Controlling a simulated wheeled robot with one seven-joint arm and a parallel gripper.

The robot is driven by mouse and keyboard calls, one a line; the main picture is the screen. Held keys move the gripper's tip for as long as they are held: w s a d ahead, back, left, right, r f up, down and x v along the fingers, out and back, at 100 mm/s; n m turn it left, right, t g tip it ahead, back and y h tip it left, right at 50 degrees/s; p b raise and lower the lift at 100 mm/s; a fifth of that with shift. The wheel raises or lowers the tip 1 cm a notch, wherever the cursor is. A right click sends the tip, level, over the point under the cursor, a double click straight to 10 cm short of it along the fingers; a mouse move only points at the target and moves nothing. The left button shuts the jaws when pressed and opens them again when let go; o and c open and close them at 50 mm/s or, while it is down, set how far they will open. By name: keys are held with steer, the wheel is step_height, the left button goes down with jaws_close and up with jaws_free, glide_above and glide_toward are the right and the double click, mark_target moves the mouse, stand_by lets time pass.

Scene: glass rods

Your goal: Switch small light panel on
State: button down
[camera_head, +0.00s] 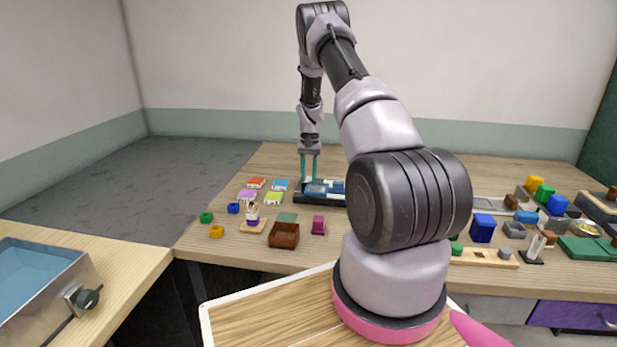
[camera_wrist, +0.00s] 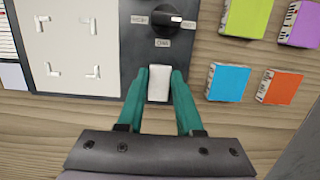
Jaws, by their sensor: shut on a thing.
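A dark panel (camera_wrist: 205,15) is in the wrist view, with a black knob (camera_wrist: 166,20) and small labels that I cannot read. A pale plate with white corner marks (camera_wrist: 75,45) is set into it at the left. My gripper (camera_wrist: 159,73) has its teal fingers closed on the two sides of a small white block (camera_wrist: 158,85) at the panel's near edge, below the knob. I cannot tell whether the block is fixed to the panel. In the head view, my gripper (camera_head: 309,178) points down at the dark panel (camera_head: 315,199); the knob is not clear there.
Several coloured booklets lie beside the panel, including a blue one (camera_wrist: 228,82) and an orange one (camera_wrist: 279,86). A brown box (camera_head: 284,236) and a magenta block (camera_head: 318,226) stand in front. Many blocks and trays fill the table's right side. A blue-bottomed basin (camera_head: 45,275) is at far left.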

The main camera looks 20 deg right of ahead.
steer(key=shift+w+d+r+g+y, duration=0.1)
steer(key=shift+w+g+y, duration=0.15)
steer(key=shift+g+y, duration=0.5)
steer(key=c, duration=0.6)
jaws_free()
steer(key=shift+o, duration=0.2)
steer(key=v, duration=1)
steer(key=shift+w+r, duration=0.15)
steer(key=shift+r, duration=0.25)
